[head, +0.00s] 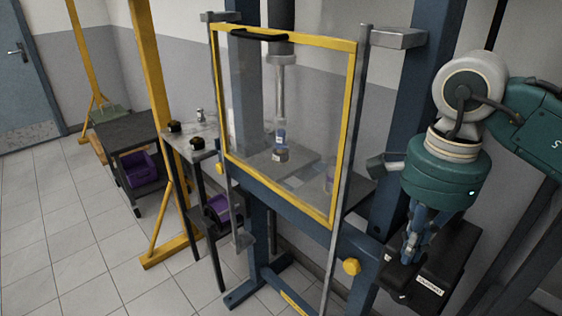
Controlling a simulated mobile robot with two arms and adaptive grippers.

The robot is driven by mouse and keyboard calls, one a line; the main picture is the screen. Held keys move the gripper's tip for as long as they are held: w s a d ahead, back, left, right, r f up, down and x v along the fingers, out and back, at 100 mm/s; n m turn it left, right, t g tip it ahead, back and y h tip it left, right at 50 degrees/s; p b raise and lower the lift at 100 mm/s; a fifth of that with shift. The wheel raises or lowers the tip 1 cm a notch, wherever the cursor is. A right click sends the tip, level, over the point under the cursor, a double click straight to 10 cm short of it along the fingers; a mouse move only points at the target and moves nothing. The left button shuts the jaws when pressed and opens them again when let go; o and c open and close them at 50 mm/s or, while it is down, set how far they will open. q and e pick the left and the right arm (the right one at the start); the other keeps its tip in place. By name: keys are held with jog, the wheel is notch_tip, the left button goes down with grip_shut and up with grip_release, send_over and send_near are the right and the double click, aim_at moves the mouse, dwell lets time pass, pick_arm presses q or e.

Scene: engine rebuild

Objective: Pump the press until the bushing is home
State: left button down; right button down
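The press has a blue frame (413,85) and a clear guard with a yellow rim (290,37) that is down in front of the work area. Behind the guard, a grey ram (280,95) points down at a small part with a blue band (280,137), apparently the bushing. It stands above a round grey piece (280,155) on the press bed. I cannot tell how far in it sits. My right gripper (408,258) points down beside the right post, in front of a black box; its fingers look close together, and whether they hold anything is unclear. My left gripper is out of view.
The black box (452,262) with a white label stands right of the press. A small side table (190,143) with black-topped parts stands left of the guard. A dark cart (125,130) with a purple bin (138,168) and a yellow hoist leg (153,90) are further left.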

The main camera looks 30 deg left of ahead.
notch_tip(320, 180, down, 10)
jog(key=b, duration=0.7)
notch_tip(320, 180, up, 17)
jog(key=p, duration=1.2)
jog(key=shift+r, duration=0.1)
